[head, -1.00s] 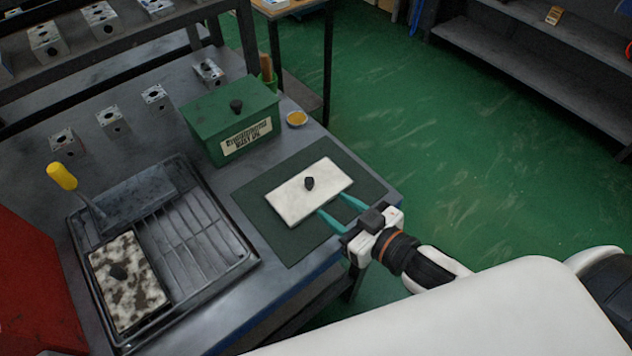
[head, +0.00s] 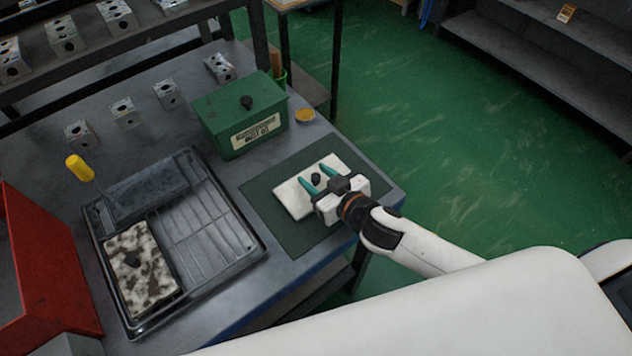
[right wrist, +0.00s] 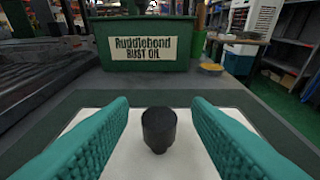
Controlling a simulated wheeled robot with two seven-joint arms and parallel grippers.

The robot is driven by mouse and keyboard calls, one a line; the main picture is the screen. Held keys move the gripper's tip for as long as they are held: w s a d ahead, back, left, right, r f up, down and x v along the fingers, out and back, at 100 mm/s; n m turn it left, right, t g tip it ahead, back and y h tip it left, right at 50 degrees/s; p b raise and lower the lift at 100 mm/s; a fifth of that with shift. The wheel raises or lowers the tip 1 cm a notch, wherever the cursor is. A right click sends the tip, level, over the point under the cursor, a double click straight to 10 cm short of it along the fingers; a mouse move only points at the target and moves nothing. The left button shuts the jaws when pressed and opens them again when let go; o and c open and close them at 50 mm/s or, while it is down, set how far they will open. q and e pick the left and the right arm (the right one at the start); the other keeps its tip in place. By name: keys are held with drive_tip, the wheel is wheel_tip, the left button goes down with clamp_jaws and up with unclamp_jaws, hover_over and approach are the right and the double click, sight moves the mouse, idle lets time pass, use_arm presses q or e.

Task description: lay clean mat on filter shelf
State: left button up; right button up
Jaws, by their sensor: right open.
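The clean white mat (head: 292,199) with a black knob (head: 315,179) lies on a dark green sheet (head: 262,193) at the bench's right end. My right gripper (head: 319,178) is open over the mat. In the right wrist view its teal fingers stand on either side of the knob (right wrist: 158,129), apart from it. A spotted, dirty mat (head: 153,285) with a dark knob lies in the left of the black wire-rack tray (head: 222,213). I cannot tell which part is the filter shelf. My left gripper is not in view.
A green box (head: 238,112) labelled rust oil stands behind the sheet, with a small yellow dish (head: 304,115) beside it. A dark slab (head: 146,187) and a yellow-handled tool (head: 80,168) are at the tray's back. A red box (head: 40,265) stands left. Metal blocks line the back.

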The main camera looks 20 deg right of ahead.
drive_tip(key=x, duration=0.2)
drive_tip(key=shift+w+a+f, duration=0.1)
drive_tip(key=shift+w+f, duration=0.05)
drive_tip(key=shift+w, duration=0.05)
clamp_jaws()
